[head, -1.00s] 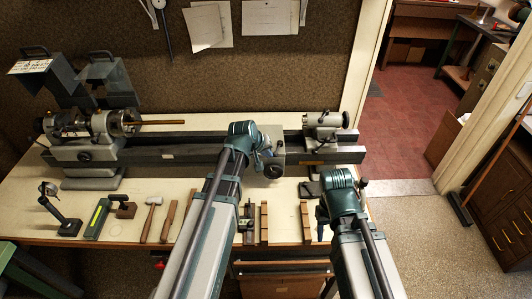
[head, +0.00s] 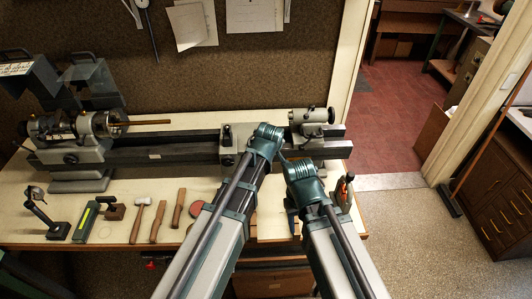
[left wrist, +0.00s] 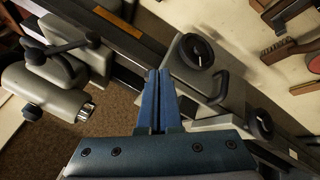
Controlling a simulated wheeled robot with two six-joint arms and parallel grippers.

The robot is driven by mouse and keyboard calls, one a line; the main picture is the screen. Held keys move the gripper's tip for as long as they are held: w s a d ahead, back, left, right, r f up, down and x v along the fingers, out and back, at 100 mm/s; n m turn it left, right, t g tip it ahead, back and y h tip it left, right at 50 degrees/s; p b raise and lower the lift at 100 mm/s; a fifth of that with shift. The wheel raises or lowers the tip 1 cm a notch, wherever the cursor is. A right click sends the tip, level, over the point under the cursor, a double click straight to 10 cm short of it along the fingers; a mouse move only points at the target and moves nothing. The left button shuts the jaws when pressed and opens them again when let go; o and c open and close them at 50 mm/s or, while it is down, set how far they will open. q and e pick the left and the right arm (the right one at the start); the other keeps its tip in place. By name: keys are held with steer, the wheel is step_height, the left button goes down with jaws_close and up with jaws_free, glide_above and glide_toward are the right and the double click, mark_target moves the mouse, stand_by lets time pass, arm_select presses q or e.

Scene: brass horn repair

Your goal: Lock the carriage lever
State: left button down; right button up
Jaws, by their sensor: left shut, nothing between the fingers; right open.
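The grey carriage (head: 228,146) sits on the lathe bed, partly hidden by my left arm in the head view. In the left wrist view the carriage (left wrist: 188,72) shows round black handwheels and a bent black lever (left wrist: 221,88). My left gripper (left wrist: 158,73) is shut and empty. Its blue fingers lie beside the carriage on the tailstock side, apart from the lever in the picture; contact with the carriage cannot be told. In the head view its fingers are hidden behind its wrist. My right gripper (head: 292,221) is open over the bench front, mostly hidden by its own wrist.
The tailstock (head: 313,122) stands at the bed's right end and also shows in the left wrist view (left wrist: 50,85). The headstock (head: 75,150) is at the left. A mallet (head: 140,217) and other tools lie along the bench front. A grey and red item (head: 345,192) stands at the right.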

arm_select(q)
steer(key=shift+w+a, duration=0.15)
steer(key=shift+a, duration=0.1)
steer(key=shift+w+a, duration=0.35)
steer(key=shift+a, duration=0.15)
steer(key=shift+s, duration=0.15)
steer(key=s+f+p+v, duration=0.1)
steer(key=p+v, duration=0.8)
steer(key=v, duration=0.3)
steer(key=shift+s, duration=0.5)
steer(key=shift+d, duration=0.15)
